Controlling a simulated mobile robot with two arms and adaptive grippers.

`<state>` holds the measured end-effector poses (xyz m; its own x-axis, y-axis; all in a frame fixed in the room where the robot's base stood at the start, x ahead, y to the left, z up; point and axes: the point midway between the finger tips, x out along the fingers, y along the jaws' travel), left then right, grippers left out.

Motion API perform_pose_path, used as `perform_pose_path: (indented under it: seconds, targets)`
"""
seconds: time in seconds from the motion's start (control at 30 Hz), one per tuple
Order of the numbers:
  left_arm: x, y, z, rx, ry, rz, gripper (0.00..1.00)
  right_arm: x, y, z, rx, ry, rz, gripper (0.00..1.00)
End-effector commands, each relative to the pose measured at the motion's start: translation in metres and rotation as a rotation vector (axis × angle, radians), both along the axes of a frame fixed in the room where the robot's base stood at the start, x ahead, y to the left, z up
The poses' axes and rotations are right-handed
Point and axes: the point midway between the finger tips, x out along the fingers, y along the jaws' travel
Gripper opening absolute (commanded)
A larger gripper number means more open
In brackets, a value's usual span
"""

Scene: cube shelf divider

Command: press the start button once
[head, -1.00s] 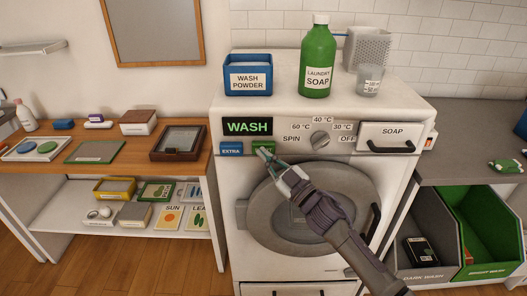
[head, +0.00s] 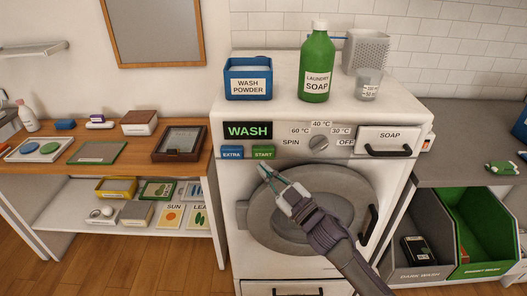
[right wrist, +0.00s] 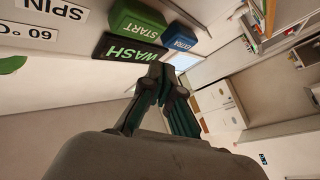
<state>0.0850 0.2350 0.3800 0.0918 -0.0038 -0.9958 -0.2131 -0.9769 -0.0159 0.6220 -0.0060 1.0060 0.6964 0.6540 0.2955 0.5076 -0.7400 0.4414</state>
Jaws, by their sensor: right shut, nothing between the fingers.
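The green START button (head: 263,153) is on the front panel of the white washing machine (head: 325,80), right of the blue EXTRA button (head: 231,153). Its label is fully visible. The display (head: 248,130) above reads WASH in green. My right gripper (head: 265,169) is shut and empty, its tips just below the START button in the head view and apart from it. In the right wrist view the shut fingertips (right wrist: 158,70) have the START button (right wrist: 137,27), the display (right wrist: 128,48) and the EXTRA button (right wrist: 180,42) beyond them. My left gripper is not in view.
The dial (head: 319,142) and SOAP drawer (head: 390,139) are further right on the panel. A blue wash powder box (head: 248,78), green soap bottle (head: 317,65) and cup (head: 368,83) stand on top. The round door (head: 335,195) is behind my right arm.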

Motion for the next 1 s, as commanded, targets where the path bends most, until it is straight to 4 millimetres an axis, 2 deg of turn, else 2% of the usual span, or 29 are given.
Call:
perform_pose_path:
  seconds: [0.13, 0.3, 1.0]
  targets:
    - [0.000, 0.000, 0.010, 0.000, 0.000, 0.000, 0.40, -0.015, 0.000, 0.001, 0.001, 0.002, 0.000, 0.00]
    - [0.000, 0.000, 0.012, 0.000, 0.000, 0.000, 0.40, -0.023, 0.000, 0.000, 0.000, 0.001, -0.001, 0.00]
    - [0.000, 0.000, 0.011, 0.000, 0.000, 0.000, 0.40, -0.023, 0.000, 0.000, 0.000, 0.001, -0.001, 0.00]
